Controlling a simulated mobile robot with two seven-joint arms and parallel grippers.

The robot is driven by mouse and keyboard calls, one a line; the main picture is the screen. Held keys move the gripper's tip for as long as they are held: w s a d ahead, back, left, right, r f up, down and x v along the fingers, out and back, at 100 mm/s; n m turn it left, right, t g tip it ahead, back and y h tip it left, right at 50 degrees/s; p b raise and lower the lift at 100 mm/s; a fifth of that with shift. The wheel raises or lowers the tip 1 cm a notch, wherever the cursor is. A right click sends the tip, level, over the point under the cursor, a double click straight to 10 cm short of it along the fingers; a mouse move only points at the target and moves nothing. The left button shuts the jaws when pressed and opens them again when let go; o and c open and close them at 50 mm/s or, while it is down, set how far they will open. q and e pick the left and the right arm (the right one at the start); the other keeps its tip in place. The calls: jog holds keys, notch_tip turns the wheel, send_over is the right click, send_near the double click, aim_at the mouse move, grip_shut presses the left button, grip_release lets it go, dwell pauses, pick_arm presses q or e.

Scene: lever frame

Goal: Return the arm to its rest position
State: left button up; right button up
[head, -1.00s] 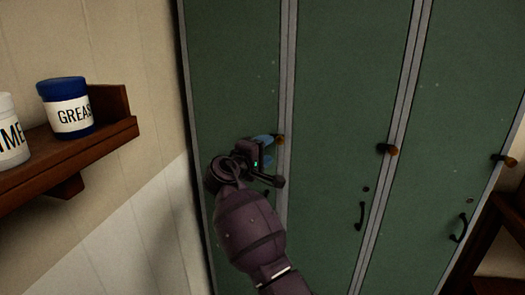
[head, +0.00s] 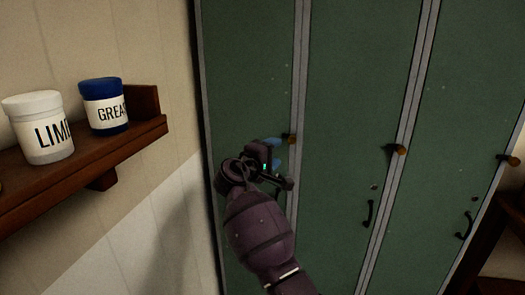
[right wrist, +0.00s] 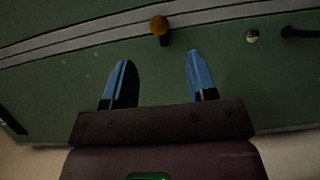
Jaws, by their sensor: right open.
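My right gripper (head: 277,158) is in front of the leftmost green locker door (head: 248,70) in the head view, close to the orange-tipped lever (head: 291,138) at that door's right edge. In the right wrist view its two blue fingers (right wrist: 158,82) are apart with nothing between them. The same lever (right wrist: 160,25) shows there beyond the fingertips, apart from them. My right arm (head: 258,230) reaches up from the bottom of the head view and hides the lower part of the left door. My left gripper is not in view.
Two more green doors have levers (head: 396,149) (head: 507,160) and black handles (head: 369,213). A wooden wall shelf (head: 120,150) at left holds a white LIME jar (head: 40,128) and a blue-lidded GREASE jar (head: 103,106). Dark wooden furniture (head: 490,225) stands at the right edge.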

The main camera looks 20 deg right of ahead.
jog(key=w+a+r+t+y, duration=0.2)
jog(key=w+a+t+y, duration=0.1)
jog(key=a+t+y, duration=0.25)
jog(key=s+f+m+t+y, duration=0.2)
jog(key=s+f+y, duration=0.55)
jog(key=f, duration=0.35)
jog(key=s+d+f+m+g+y, duration=0.1)
jog(key=s+d+f+g, duration=0.2)
jog(key=s+f, duration=1.1)
jog(key=s+d+f+m+g, duration=0.2)
jog(key=s+f, duration=1.2)
jog(key=s, duration=0.7)
jog(key=shift+d+f+m+g+y, duration=0.35)
jog(key=shift+d+g, duration=0.2)
jog(key=shift+d, duration=0.6)
